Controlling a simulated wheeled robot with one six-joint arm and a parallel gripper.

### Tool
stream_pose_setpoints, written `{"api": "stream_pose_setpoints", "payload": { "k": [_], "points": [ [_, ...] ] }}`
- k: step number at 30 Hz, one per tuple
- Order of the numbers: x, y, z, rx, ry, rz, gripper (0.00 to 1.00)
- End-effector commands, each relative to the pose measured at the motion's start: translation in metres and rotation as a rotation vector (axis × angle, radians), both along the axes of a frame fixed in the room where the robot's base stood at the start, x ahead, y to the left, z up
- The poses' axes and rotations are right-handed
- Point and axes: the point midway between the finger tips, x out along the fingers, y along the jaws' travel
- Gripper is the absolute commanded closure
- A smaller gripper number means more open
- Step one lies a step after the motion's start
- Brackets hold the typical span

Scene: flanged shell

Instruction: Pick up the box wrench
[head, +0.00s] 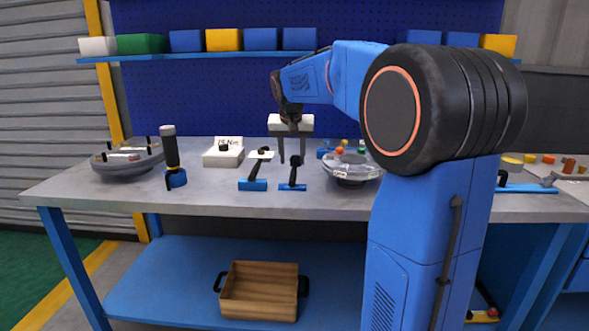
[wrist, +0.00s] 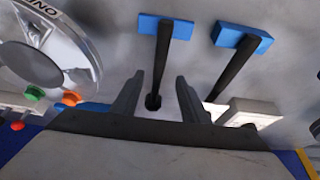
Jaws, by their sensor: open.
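Two black-handled tools stand in blue holders at the middle of the bench. The right one (head: 294,172) in the head view, likely the box wrench, has a dark rounded end. It also shows in the wrist view (wrist: 162,60), its rounded end low between the fingers. The left tool (head: 256,170) has a white tag at its top and shows at the right of the wrist view (wrist: 233,68). I cannot read which is the box wrench. My gripper (head: 293,158) points down over the right tool, open and empty. It shows in the wrist view (wrist: 156,84) with its fingers apart.
A glassy flanged shell (head: 350,170) stands close on the right. A white labelled box (head: 223,155), an upright black tool (head: 172,155) and a grey round fixture (head: 127,165) stand to the left. A wooden crate (head: 259,291) sits on the lower shelf. The bench's front strip is clear.

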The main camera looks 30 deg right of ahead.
Motion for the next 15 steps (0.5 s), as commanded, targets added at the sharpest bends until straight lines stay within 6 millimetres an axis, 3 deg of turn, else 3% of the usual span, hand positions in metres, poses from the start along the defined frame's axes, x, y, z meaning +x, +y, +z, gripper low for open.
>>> {"api": "stream_pose_setpoints", "payload": {
  "k": [8, 15],
  "points": [
    [0.004, -0.004, -0.012, 0.001, 0.001, 0.000, 0.59],
    [0.014, -0.013, -0.041, 0.000, 0.002, 0.000, 0.59]
  ]
}}
